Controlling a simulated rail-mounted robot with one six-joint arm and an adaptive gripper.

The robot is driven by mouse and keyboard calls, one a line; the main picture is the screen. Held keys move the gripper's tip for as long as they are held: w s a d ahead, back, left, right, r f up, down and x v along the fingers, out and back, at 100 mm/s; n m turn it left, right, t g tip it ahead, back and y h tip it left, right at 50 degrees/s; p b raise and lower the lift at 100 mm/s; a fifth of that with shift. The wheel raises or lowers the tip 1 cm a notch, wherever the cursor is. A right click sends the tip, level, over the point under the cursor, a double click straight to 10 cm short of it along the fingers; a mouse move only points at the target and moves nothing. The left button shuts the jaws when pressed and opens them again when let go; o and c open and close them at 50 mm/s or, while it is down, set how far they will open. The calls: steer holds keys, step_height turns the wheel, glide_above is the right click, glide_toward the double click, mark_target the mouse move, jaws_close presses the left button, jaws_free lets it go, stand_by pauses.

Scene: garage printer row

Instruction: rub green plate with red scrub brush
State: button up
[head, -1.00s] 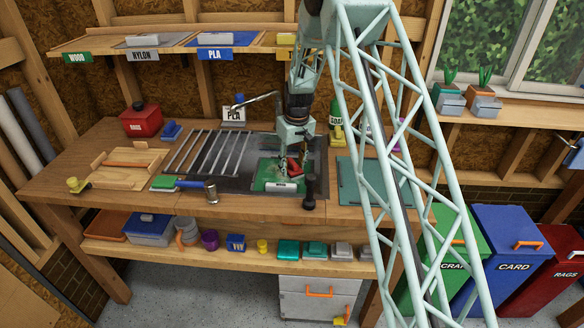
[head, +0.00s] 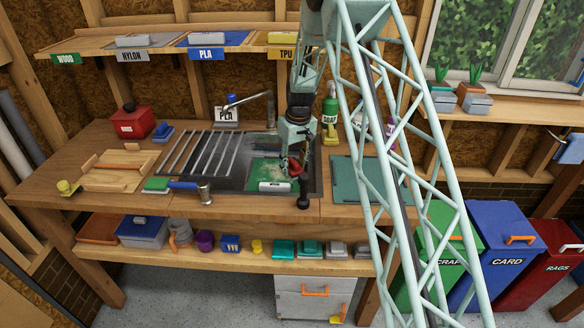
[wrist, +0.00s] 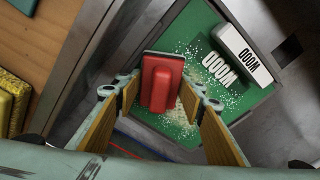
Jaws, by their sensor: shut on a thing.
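The green plate (head: 262,174) lies in the sink basin, with pale crumbs scattered on it. It also shows in the wrist view (wrist: 200,20), with a white block labelled WOOD at its upper right edge. My gripper (head: 293,172) is over the plate's right part. In the wrist view my gripper (wrist: 160,105) is shut on the red scrub brush (wrist: 161,84). The brush also shows in the head view (head: 295,167), small and partly hidden by the gripper. I cannot tell whether its underside touches the plate.
A metal rack (head: 203,154) lies left of the basin. A faucet (head: 250,98) reaches over from behind. A teal mat (head: 350,180) lies to the right.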

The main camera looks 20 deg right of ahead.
mark_target(268, 172)
steer(key=shift+o, duration=0.2)
steer(key=shift+d+r, duration=0.15)
steer(key=shift+d, duration=0.1)
steer(key=shift+a, duration=0.15)
steer(key=shift+c, duration=0.2)
steer(key=shift+w+a, duration=0.4)
steer(key=shift+a, duration=0.4)
steer(key=shift+w+a, duration=0.25)
steer(key=shift+a, duration=0.45)
steer(key=shift+a, duration=0.1)
steer(key=shift+w+a, duration=0.35)
steer(key=shift+a, duration=0.45)
steer(key=shift+w+a, duration=0.3)
steer(key=shift+a, duration=0.45)
steer(key=shift+f, duration=0.2)
steer(key=shift+a, duration=0.2)
steer(key=shift+w+a+r+p, duration=0.1)
steer(key=shift+w+a+p, duration=0.2)
steer(key=shift+a, duration=0.45)
steer(key=shift+w+a+p, duration=0.1)
steer(key=shift+w+a, duration=0.3)
steer(key=shift+a, duration=0.3)
